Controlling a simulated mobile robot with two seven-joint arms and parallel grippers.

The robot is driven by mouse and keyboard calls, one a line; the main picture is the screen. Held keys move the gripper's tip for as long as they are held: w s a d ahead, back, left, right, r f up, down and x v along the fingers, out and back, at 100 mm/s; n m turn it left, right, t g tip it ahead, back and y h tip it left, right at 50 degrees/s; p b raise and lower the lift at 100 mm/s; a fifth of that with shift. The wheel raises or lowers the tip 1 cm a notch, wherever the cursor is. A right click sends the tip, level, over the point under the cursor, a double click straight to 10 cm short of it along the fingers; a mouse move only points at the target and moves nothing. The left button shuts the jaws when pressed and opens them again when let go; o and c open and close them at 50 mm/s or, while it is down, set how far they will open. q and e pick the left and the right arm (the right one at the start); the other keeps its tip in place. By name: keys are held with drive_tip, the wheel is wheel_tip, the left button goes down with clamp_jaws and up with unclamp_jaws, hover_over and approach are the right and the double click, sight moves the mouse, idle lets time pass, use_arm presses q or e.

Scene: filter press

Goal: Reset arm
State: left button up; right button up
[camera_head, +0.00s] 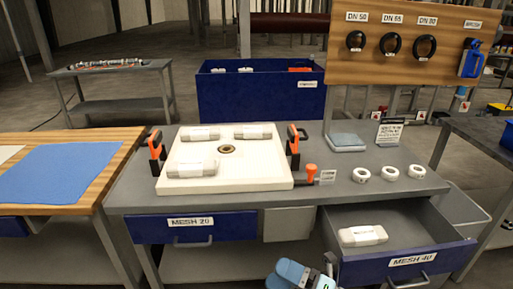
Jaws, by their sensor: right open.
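My right gripper (304,276) shows at the bottom edge, with blue fingers, just left of the open drawer marked MESH 40 (410,261). It is open, and I see nothing between its fingers. Most of its arm is cut off by the frame. My left gripper is not in view. A white wrapped roll (362,236) lies inside the open drawer. The drawer marked MESH 20 (190,227) is shut. A white plate (232,174) with a central hole lies on the grey bench (345,187) and carries several wrapped rolls.
Orange-handled clamps (156,151) flank the plate. White rings (389,174) and a small scale (347,142) stand on the bench's right. A blue bin (262,98) stands behind. A wooden table with a blue mat (60,172) is at left. The open drawer juts out in front.

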drive_tip(key=s+d+f+m+t+h+b, duration=0.1)
drive_tip(key=s+d+f+m+h, duration=0.35)
drive_tip(key=m, duration=0.55)
drive_tip(key=s+d+f+m+t+h+b, duration=0.1)
drive_tip(key=s+d+f+m+h+b, duration=0.1)
drive_tip(key=d+f+m+h, duration=0.45)
drive_tip(key=s+d+f+m+t+h+b, duration=0.1)
drive_tip(key=s+f+m+h, duration=0.45)
drive_tip(key=m, duration=0.75)
use_arm(q)
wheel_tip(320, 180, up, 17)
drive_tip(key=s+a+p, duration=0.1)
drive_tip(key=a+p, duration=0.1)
drive_tip(key=p, duration=2.8)
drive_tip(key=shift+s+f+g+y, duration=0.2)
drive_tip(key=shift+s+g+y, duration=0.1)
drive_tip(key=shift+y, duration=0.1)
use_arm(e)
wheel_tip(320, 180, up, 16)
drive_tip(key=d+g, duration=0.1)
drive_tip(key=d, duration=0.1)
drive_tip(key=shift+s+d+f, duration=0.15)
drive_tip(key=shift+s+d, duration=0.05)
drive_tip(key=shift+d, duration=0.2)
